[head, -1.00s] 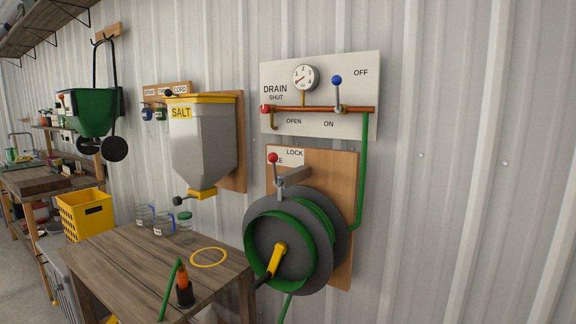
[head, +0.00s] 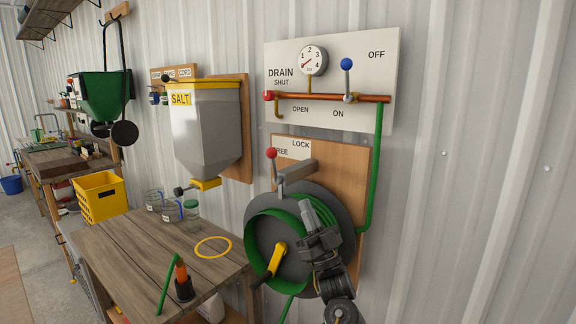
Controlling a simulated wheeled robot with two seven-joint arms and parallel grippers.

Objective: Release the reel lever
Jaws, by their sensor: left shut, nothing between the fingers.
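The reel lever (head: 274,168) has a red ball on top and stands nearly upright, leaning slightly left, beside a grey bracket (head: 298,173). Its ball partly covers the word FREE on the lever's label (head: 297,147); LOCK is to the right. The hose reel (head: 262,222), grey with green hose and a yellow crank handle, is mounted below it. My left gripper (head: 307,210) is shut and empty in front of the reel's right part, below and to the right of the lever, apart from it. It hides some of the reel. My right gripper is not in view.
A drain board (head: 350,65) with a gauge, blue-knobbed valve and copper pipe is above. A green pipe (head: 375,170) runs down right of the reel. A salt hopper (head: 207,130) and wooden table (head: 140,245) stand left. The wall at right is bare.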

